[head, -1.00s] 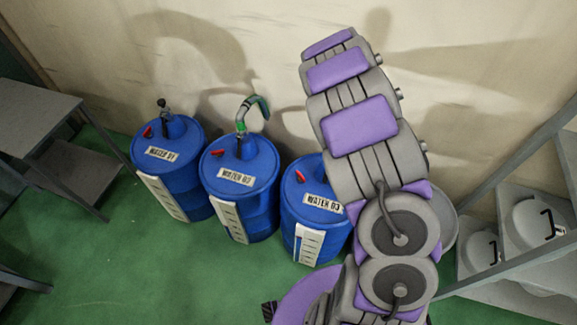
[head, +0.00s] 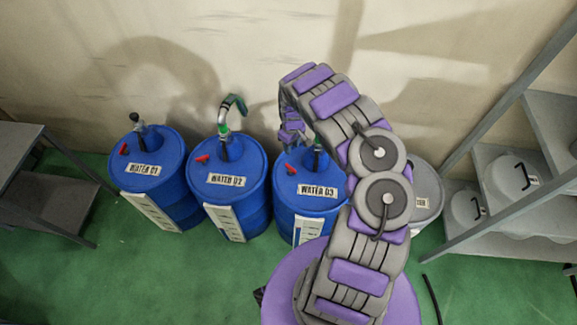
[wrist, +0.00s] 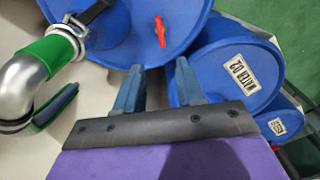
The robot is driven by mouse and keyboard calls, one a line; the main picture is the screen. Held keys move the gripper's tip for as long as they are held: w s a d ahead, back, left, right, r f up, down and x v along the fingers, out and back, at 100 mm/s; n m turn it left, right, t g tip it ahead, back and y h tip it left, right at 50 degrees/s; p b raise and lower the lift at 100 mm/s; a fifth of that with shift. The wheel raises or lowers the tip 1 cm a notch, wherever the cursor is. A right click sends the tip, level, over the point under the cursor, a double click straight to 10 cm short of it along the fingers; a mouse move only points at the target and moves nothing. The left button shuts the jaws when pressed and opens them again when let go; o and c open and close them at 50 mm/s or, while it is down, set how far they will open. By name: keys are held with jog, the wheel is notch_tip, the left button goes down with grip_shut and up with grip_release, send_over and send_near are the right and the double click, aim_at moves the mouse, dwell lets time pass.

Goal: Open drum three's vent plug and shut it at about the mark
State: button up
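Drum three (head: 283,205), a blue drum labelled WATER 03, stands right of the other two, partly behind my arm. A red plug (head: 291,169) lies on the left of its lid. A white scale strip (head: 305,232) runs down its front; its marks are too small to read. In the wrist view the nearest drum (wrist: 110,35), which I take for drum three, shows a red plug (wrist: 160,32) on its lid. My gripper (wrist: 161,68) is open and empty, its two fingers apart just short of that plug, with no contact visible.
A metal pipe with a green band (wrist: 48,52) rises beside the near drum's lid. Drums WATER 02 (head: 228,195) and WATER 01 (head: 150,185) stand to the left. A grey drum (head: 425,200) and a shelf rack (head: 480,130) are at right.

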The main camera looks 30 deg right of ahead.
jog(key=b, duration=0.2)
send_near(291, 167)
jog(key=f+b, duration=0.1)
jog(key=f, duration=0.2)
jog(key=a+f+b, duration=0.1)
jog(key=f, duration=0.1)
jog(key=shift+f, duration=0.4)
jog(key=f, duration=0.1)
jog(key=d+f+b, duration=0.1)
jog(key=shift+d+f, duration=0.1)
jog(key=shift+f, duration=0.2)
jog(key=shift+d+f+b, duration=0.25)
jog(key=shift+b, duration=0.05)
jog(key=shift+a+r, duration=0.1)
jog(key=shift+a, duration=0.6)
jog(key=shift+c, duration=1.2)
jog(key=shift+d, duration=0.45)
grip_shut()
